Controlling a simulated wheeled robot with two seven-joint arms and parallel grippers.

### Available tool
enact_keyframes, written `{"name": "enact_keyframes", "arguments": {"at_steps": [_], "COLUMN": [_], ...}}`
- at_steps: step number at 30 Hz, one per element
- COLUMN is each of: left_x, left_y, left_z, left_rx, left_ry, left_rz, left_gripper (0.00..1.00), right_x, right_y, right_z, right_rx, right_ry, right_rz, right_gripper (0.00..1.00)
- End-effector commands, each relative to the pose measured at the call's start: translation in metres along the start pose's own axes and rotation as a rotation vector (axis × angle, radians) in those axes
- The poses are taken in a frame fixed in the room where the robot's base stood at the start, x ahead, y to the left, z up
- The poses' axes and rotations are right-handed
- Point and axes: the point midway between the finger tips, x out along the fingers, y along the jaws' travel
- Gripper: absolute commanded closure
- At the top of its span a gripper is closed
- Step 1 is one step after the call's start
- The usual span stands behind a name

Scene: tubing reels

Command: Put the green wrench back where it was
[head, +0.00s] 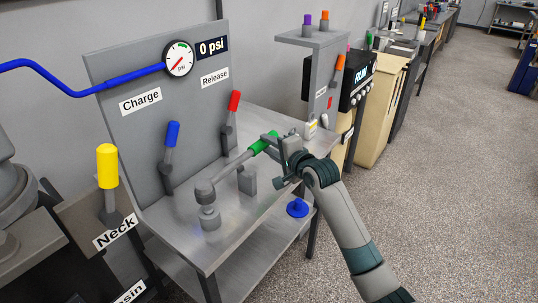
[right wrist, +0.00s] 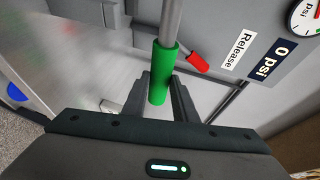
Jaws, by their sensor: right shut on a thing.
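The green wrench has a green handle (head: 262,144) and a grey shaft slanting down left over the metal bench. Its grey head end (head: 204,190) is at the top of a round grey fitting (head: 209,214); I cannot tell whether they touch. My right gripper (head: 284,150) is shut on the green handle, near its free end. In the right wrist view the handle (right wrist: 165,68) lies between the two fingers. A small grey upright block (head: 247,181) stands on the bench below the shaft. My left gripper is not in view.
The grey panel behind has a blue Charge lever (head: 171,142), a red Release lever (head: 233,106) and a gauge (head: 179,59) beside a 0 psi display. A yellow-handled lever (head: 107,165) stands at left. Floor at right is clear.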

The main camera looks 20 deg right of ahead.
Motion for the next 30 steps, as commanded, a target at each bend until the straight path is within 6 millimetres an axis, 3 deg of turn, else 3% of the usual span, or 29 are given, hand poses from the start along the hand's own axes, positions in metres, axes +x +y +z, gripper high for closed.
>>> {"name": "enact_keyframes", "arguments": {"at_steps": [11, 22, 30], "left_x": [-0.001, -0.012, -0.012], "left_y": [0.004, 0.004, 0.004], "left_z": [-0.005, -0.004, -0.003], "left_rx": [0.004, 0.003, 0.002], "left_ry": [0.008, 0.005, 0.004], "left_rz": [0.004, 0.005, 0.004], "left_gripper": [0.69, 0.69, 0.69], "right_x": [0.002, 0.008, 0.009], "right_y": [-0.001, 0.032, 0.037], "right_z": [0.0, 0.003, 0.003], "right_rx": [0.001, 0.001, 0.001], "right_ry": [0.0, 0.001, 0.001], "right_rz": [-0.005, -0.002, -0.005], "right_gripper": [1.0, 1.0, 1.0]}}
